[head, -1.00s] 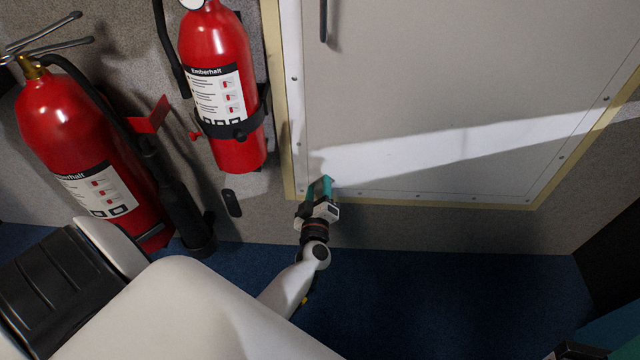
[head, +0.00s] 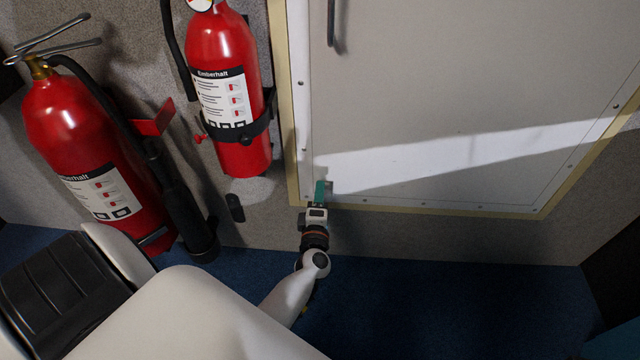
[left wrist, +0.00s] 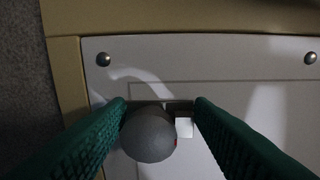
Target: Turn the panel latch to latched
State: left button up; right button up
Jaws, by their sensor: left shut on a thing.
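The panel (head: 450,80) is a pale grey door in a cream frame, fixed with small screws. The panel latch (left wrist: 148,135) shows in the left wrist view as a round grey knob with a small red mark at its right side and a white patch beside it. In the head view my gripper mostly hides it, at the panel's lower left corner. My left gripper (head: 321,190) has teal fingers and is shut on the latch. In the left wrist view its fingers (left wrist: 160,104) stand on both sides of the knob. My right gripper is not in view.
A red extinguisher (head: 223,95) hangs on the wall left of the panel. A larger one (head: 90,140) stands further left with a black hose and horn. A dark handle (head: 331,22) is high on the panel. Blue floor (head: 430,300) below is clear.

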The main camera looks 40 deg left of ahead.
pick_arm(q)
jog(key=shift+n, duration=0.3)
jog(key=o, duration=1)
jog(key=shift+f, duration=0.1)
jog(key=p+v, duration=0.3)
jog(key=v, duration=0.9)
jog(key=shift+s, duration=0.1)
